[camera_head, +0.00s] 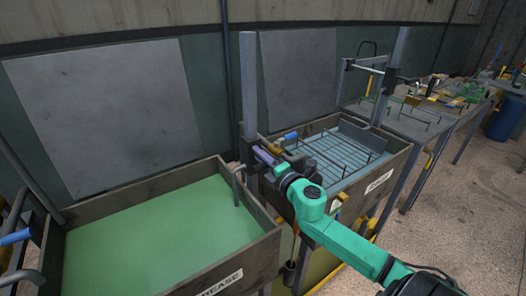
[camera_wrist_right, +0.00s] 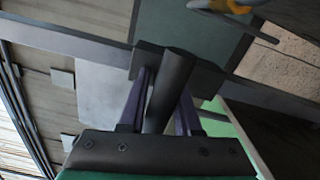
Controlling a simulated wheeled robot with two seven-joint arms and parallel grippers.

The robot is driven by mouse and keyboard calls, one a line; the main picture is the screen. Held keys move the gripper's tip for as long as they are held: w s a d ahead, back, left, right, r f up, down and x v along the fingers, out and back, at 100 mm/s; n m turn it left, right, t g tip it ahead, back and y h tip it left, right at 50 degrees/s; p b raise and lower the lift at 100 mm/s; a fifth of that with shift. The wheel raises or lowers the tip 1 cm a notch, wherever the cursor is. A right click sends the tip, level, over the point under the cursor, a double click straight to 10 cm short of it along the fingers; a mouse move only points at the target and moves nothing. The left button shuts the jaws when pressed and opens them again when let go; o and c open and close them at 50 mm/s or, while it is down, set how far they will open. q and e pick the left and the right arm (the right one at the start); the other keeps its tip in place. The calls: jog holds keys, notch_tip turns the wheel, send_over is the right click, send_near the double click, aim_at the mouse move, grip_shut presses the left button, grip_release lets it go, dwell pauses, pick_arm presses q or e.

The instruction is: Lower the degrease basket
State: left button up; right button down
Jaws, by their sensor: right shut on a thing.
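The tank with the partly visible label ending in "REASE" (camera_head: 248,261) is at the lower left of the head view, full of green liquid. No basket shows above its surface, and I cannot tell whether one is under it. My right gripper (camera_head: 262,155) is at the grey upright post (camera_head: 248,80) beyond the tank's right corner. In the right wrist view its purple fingers are shut on a dark grey bar (camera_wrist_right: 172,85). Where the bar leads is hidden. My left gripper is not in view.
A second tank (camera_head: 398,160) to the right holds a wire rack (camera_head: 340,150) in clear liquid. A blue-gripped handle (camera_head: 290,136) is close to my right gripper; another blue grip (camera_head: 15,238) is at the left edge. A work table (camera_head: 405,122) with parts stands beyond.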

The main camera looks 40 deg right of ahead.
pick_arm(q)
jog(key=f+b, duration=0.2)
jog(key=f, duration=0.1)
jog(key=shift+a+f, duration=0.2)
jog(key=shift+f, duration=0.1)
pick_arm(e)
notch_tip(320, 180, down, 5)
jog(key=c, duration=0.8)
grip_release()
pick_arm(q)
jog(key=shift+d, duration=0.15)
pick_arm(e)
jog(key=shift+o, duration=0.2)
jog(key=shift+r, duration=0.1)
jog(key=shift+r, duration=0.15)
jog(key=shift+s, duration=0.15)
pick_arm(q)
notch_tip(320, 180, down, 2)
jog(key=b, duration=0.2)
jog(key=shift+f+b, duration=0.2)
jog(key=shift+b, duration=0.15)
pick_arm(e)
jog(key=s, duration=1.4)
jog(key=shift+s+a, duration=0.15)
